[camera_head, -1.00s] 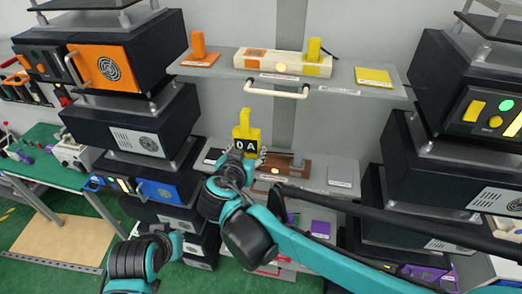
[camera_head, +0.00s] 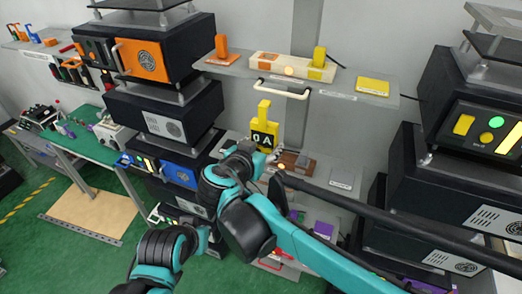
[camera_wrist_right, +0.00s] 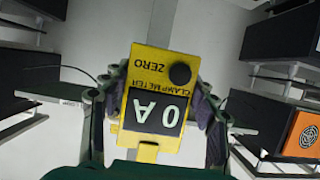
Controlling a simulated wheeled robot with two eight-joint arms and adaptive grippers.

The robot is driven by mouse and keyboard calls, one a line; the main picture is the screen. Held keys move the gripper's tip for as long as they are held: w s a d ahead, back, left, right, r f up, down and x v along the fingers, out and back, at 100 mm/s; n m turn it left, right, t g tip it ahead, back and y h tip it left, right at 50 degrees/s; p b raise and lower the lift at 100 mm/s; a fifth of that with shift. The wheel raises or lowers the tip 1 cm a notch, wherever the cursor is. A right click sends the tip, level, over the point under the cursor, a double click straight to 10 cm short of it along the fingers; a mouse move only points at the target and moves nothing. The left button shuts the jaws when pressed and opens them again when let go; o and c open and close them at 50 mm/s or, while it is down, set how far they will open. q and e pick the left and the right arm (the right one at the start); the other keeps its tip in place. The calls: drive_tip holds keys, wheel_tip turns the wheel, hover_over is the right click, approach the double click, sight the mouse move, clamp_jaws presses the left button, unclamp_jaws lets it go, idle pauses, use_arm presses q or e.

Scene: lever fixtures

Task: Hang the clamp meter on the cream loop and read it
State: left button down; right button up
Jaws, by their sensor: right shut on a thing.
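The yellow clamp meter (camera_head: 264,130) is upright with its yellow jaw at the top, and its dark display reads "0 A". My right gripper (camera_head: 259,153) is shut on it from below. In the right wrist view the meter (camera_wrist_right: 146,85) appears upside down between the two fingers of the right gripper (camera_wrist_right: 157,90), with a "ZERO" label and a dark round button. The cream loop (camera_head: 284,91) hangs under the front edge of the upper shelf. The meter's jaw is below and left of the loop in the head view, apart from it.
The upper shelf (camera_head: 235,70) carries an orange block, a cream box with a yellow block, and a yellow plate (camera_head: 372,86). A lower shelf (camera_head: 338,177) is behind my right arm. Black racks stand left (camera_head: 165,108) and right (camera_head: 465,115). A green table (camera_head: 90,145) is far left.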

drive_tip(key=w+d+f+b, duration=0.1)
drive_tip(key=w+d, duration=0.2)
drive_tip(key=w, duration=0.7)
drive_tip(key=shift+f, duration=0.2)
idle(0.4)
drive_tip(key=shift+d, duration=0.1)
drive_tip(key=o, duration=1.4)
drive_tip(key=shift+c, duration=0.2)
